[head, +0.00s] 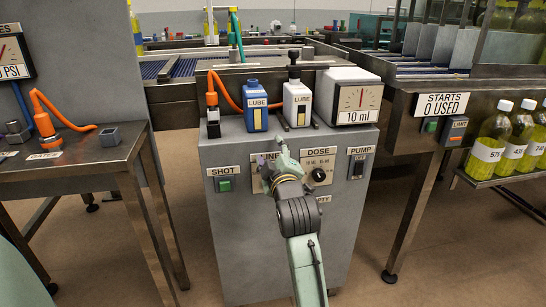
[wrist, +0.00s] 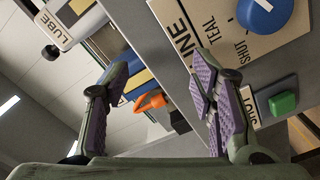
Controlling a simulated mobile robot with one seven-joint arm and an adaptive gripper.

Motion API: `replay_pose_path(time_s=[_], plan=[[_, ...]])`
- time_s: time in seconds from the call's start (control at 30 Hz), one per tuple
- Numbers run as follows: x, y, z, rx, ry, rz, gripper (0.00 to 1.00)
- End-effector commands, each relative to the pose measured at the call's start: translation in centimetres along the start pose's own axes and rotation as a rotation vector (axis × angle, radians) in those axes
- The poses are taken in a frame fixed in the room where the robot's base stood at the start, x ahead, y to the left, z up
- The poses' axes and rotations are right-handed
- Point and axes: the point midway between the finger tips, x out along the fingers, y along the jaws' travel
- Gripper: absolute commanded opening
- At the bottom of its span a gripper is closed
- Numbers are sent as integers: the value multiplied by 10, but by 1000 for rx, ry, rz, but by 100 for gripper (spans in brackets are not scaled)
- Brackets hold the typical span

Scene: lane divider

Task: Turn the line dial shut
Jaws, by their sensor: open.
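The line dial (wrist: 263,14) is a round blue knob with a white mark, cut by the top edge of the wrist view. It sits on a tan plate (wrist: 205,27) lettered LINE, TEAL and SHUT; the picture is tilted. In the head view my arm covers the dial, and only part of the LINE plate (head: 263,158) shows. My gripper (wrist: 160,102) is open and empty, its two purple-padded fingers wide apart. The dial lies beyond the right finger, outside the jaws. In the head view my gripper (head: 280,160) is in front of the grey cabinet.
A green SHOT button (wrist: 283,103) is close to the right finger. The DOSE knob (head: 319,174) and PUMP switch (head: 358,169) are right of my gripper. Lube bottles (head: 297,102) and a 10 ml gauge (head: 358,97) stand on the cabinet top.

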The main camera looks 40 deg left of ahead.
Motion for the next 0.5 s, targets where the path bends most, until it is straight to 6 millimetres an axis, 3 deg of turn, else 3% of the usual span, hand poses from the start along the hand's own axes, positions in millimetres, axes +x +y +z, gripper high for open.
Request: replay_pose_path(time_s=[0.17, 0.5], plan=[[-8, -12, 9, 183, 2, -16, 51], [-72, -66, 47, 1276, -4, -28, 51]])
